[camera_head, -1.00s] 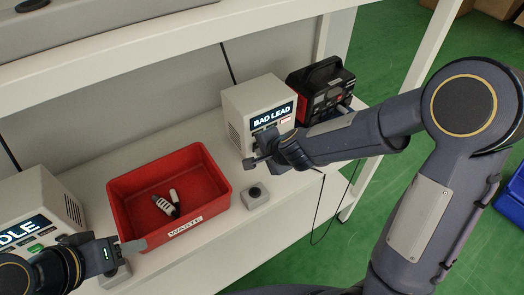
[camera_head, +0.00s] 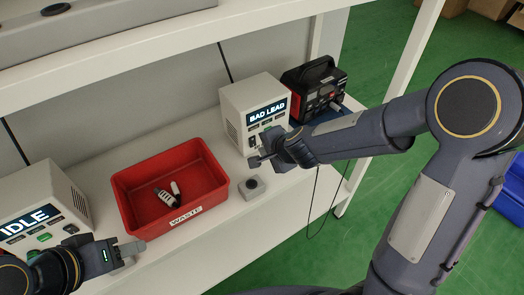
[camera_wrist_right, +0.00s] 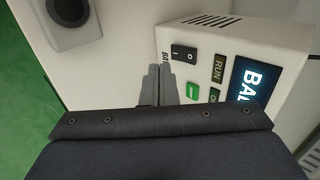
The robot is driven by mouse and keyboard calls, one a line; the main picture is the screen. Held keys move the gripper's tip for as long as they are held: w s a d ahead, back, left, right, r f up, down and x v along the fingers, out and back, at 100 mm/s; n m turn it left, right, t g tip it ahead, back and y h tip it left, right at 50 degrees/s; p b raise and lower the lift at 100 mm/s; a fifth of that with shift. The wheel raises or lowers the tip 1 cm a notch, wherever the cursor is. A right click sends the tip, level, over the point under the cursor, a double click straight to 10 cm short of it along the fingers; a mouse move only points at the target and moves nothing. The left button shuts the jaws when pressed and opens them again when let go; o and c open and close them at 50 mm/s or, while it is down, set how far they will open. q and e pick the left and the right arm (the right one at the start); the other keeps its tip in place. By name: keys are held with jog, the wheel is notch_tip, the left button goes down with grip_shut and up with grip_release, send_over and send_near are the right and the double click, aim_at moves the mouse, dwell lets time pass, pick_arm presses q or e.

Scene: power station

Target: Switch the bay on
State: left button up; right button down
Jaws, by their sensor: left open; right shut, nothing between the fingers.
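A pale box with a "BAD LEAD" display (camera_head: 268,112) stands at the back right of the bench. A second pale box reading "IDLE" (camera_head: 35,220) stands at the left. My left gripper (camera_head: 133,252) is open in front of it.
A red waste bin (camera_head: 170,220) holding small bottle-like items stands between the boxes. A grey block with a dark round top (camera_head: 252,186) sits right of it. A black and red device (camera_head: 318,85) stands behind the right box. The upper shelf (camera_head: 180,62) overhangs.

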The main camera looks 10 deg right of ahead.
jog(key=p+v, duration=0.5)
jog(key=v, duration=0.5)
